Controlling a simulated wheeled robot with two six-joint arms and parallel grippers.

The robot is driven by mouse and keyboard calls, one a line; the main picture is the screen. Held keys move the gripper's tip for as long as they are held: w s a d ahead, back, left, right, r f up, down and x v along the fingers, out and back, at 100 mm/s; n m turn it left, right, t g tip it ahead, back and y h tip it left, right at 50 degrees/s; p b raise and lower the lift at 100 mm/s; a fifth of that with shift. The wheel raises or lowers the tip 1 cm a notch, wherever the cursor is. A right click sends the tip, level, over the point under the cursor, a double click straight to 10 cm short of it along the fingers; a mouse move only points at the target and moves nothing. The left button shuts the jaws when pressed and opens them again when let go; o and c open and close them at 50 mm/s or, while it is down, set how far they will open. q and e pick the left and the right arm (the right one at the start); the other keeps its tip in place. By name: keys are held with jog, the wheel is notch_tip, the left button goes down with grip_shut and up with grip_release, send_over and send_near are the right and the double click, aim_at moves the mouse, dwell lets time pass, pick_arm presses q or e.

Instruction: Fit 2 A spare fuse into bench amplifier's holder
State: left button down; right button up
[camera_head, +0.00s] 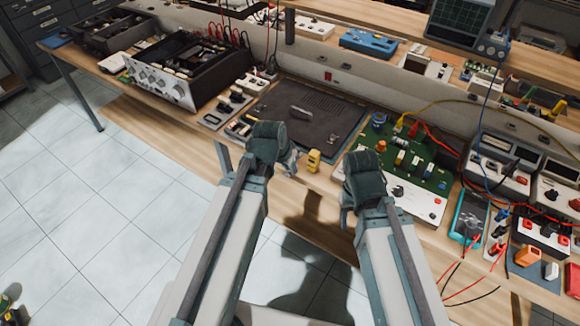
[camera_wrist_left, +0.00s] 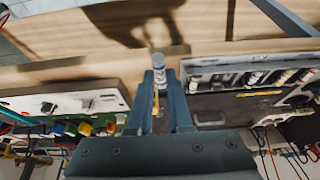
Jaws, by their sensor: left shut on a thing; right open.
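My left gripper (camera_head: 289,158) is over the front edge of the bench. In the left wrist view its fingers (camera_wrist_left: 160,92) are shut on a small pale cylinder with a metal end, a fuse (camera_wrist_left: 159,68), held upright between them. In the head view the fuse cannot be made out. An open chassis with a knobbed silver front panel (camera_head: 160,85), which looks like the bench amplifier, stands at the back left, apart from both grippers. Its fuse holder cannot be picked out. My right gripper (camera_head: 350,195) is open, near the green circuit board; its fingertips are mostly hidden.
A tray with several fuses (camera_wrist_left: 225,68) lies beside my left gripper. A dark mat (camera_head: 315,112) covers the middle bench. A small yellow block (camera_head: 313,160) stands near the front edge. The green board (camera_head: 425,165), meters and loose leads crowd the right side.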

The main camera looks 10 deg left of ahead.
pick_arm(q)
jog(key=shift+r+p, duration=3.5)
jog(key=shift+r, duration=0.2)
